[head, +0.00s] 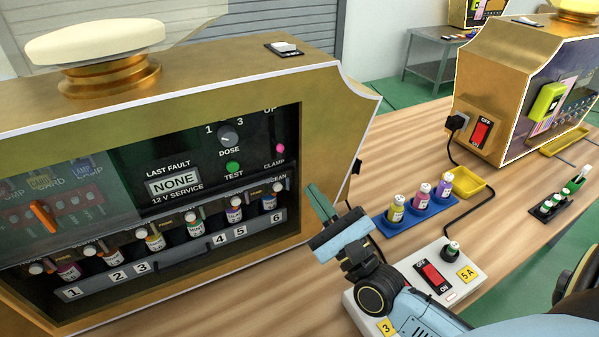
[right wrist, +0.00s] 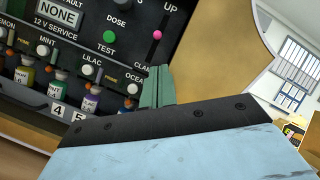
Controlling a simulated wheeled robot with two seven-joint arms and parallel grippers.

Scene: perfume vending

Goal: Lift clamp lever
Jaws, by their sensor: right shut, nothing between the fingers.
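The clamp lever (head: 281,148) is a small pink knob on the dark control panel of the near gold machine, between the printed words UP and CLAMP. The knob also shows in the right wrist view (right wrist: 157,34). My right gripper (head: 320,203) has green fingers that are shut and empty. It is in front of the machine's right end, below and to the right of the lever, apart from it. In the right wrist view its fingers (right wrist: 158,87) appear just below the knob and hide part of the CLAMP label. My left gripper is not in view.
The panel also has a green TEST button (head: 232,167) and a dose dial (head: 228,136) beside the lever. Several small bottles stand in a row below. A blue tray (head: 418,222) of bottles and a white switch box (head: 445,262) are close to my right arm on the wooden table.

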